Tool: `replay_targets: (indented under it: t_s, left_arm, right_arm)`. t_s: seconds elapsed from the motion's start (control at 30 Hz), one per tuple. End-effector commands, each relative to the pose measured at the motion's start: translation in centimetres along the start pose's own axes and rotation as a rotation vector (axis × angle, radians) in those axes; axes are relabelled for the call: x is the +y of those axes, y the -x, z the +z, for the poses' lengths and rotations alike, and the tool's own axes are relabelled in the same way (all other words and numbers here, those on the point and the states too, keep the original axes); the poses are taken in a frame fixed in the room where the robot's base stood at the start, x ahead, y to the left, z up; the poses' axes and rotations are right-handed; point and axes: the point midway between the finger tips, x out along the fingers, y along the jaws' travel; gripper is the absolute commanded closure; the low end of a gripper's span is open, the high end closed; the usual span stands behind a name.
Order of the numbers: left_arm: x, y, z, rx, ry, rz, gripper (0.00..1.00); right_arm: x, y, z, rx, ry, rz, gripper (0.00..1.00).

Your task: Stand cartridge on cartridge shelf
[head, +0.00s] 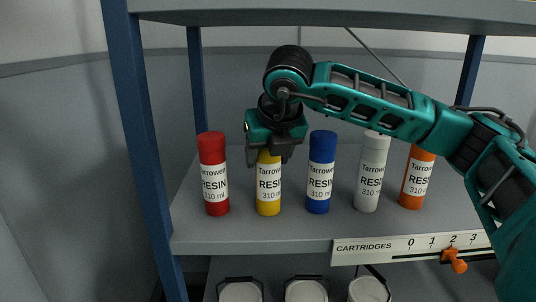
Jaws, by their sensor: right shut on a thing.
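My right gripper (268,158) is shut on the top of a yellow cartridge (268,190), labelled resin 310 ml. The cartridge is upright, and its base appears to be at the surface of the cartridge shelf (240,240); I cannot tell if it touches. It is in a row between a red cartridge (213,175) on its left and a blue cartridge (320,172) on its right. A grey-white cartridge (370,172) and an orange cartridge (417,178) stand farther right, partly behind my right arm. My left gripper is out of view.
A blue post (140,130) stands at the shelf's left, with another shelf above. A cartridges scale (400,245) with an orange pointer (454,260) is on the front edge. Several white-lidded containers (306,291) stand below. The shelf front is clear.

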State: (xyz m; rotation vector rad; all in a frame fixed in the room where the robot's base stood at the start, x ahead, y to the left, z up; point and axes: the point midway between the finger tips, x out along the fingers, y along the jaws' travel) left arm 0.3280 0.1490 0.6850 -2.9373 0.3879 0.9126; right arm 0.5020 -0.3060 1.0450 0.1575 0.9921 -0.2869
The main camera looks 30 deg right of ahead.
Motion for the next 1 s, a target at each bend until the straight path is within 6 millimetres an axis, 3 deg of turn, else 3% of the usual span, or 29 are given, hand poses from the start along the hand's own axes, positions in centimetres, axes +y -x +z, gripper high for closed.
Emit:
replay_targets:
  t_s: [0.2, 0.23, 0.47, 0.77, 1.0]
  left_arm:
    - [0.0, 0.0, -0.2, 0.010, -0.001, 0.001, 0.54]
    - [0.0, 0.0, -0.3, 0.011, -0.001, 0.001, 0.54]
    - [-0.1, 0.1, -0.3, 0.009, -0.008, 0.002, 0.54]
    - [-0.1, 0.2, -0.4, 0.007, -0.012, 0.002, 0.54]
    - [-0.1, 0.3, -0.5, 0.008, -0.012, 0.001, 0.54]
  right_arm:
    - [0.0, -0.1, -0.1, -0.002, -0.001, 0.001, 0.84]
    - [0.0, -0.1, -0.1, 0.001, 0.000, 0.000, 0.39]
    - [0.0, 0.0, -0.1, 0.001, 0.000, 0.000, 0.17]
    - [0.0, 0.2, 0.1, 0.000, 0.000, 0.000, 0.15]
    - [0.1, 3.7, 0.1, -0.003, 0.001, 0.003, 0.15]
